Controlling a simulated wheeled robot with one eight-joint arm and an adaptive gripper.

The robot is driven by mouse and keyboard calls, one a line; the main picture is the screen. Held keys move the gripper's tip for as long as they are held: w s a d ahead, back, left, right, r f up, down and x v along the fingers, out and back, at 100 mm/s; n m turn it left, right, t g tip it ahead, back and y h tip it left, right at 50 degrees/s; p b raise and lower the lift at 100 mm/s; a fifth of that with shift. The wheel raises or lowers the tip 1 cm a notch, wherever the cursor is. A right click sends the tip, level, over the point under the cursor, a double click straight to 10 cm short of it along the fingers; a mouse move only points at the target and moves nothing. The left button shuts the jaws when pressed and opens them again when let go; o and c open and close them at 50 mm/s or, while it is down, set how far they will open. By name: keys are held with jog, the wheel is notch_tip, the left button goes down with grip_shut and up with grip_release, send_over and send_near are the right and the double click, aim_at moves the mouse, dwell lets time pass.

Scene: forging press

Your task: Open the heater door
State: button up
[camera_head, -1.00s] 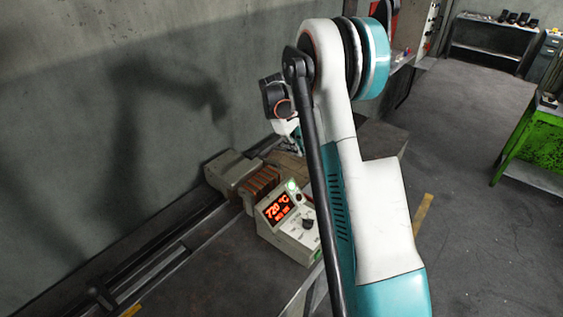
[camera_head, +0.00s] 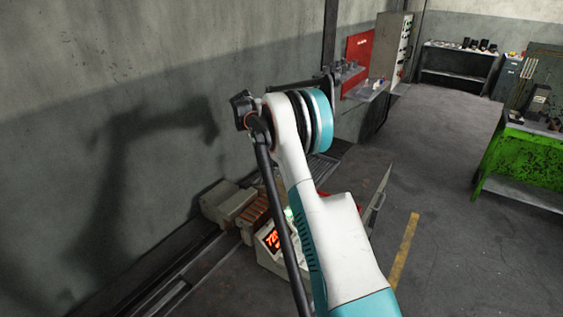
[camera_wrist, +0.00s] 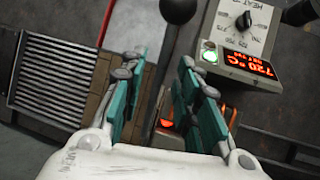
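The heater shows at lower centre in the head view, partly covered by my arm. Its control box (camera_head: 268,262) has a lit red display. In the wrist view the control box (camera_wrist: 237,45) shows 720 °C, a black dial and a green light. A lever with a black ball knob (camera_wrist: 178,10) runs down between my fingers. Orange glow (camera_wrist: 229,113) shows behind the right finger, at the heater's opening. My gripper (camera_wrist: 161,60) is open, with teal fingers apart on either side of the lever; I cannot tell whether they touch it. The head view hides my gripper behind the arm.
A ribbed metal grille (camera_wrist: 52,78) lies left of my fingers in the wrist view. In the head view a concrete wall (camera_head: 70,130) stands at left, a green workbench (camera_head: 520,165) at right, and a shelf (camera_head: 455,68) at the back. The floor between is clear.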

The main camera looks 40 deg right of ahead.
jog(key=v, duration=1.1)
jog(key=shift+w+a+r, duration=0.2)
jog(key=shift+w+r, duration=0.05)
jog(key=shift+c, duration=0.4)
